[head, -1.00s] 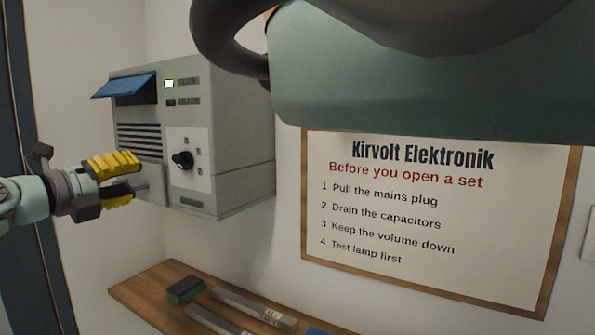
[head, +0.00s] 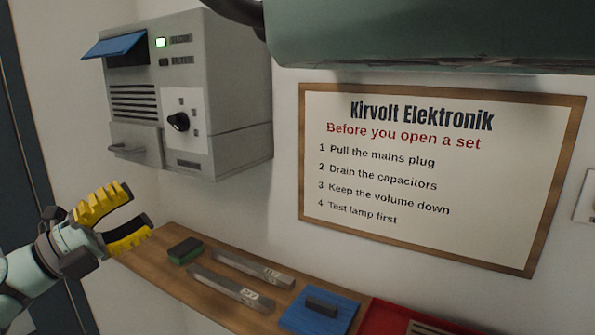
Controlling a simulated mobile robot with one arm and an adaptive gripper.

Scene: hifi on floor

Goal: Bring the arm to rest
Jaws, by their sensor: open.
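My gripper (head: 140,212) is at the lower left of the head view, with yellow pads on its fingers. Its fingers are spread apart with nothing between them. The blue flap sticks out at a slant. Part of my arm shows at the lower left, and another part of my body covers the top right.
A wooden shelf (head: 155,270) runs under the unit, close to the gripper. It carries a green-and-black block (head: 185,251), two grey bars (head: 230,288) and a blue plate (head: 320,312). A red tray (head: 385,318) is at the bottom right. A framed sign (head: 410,205) hangs on the wall.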

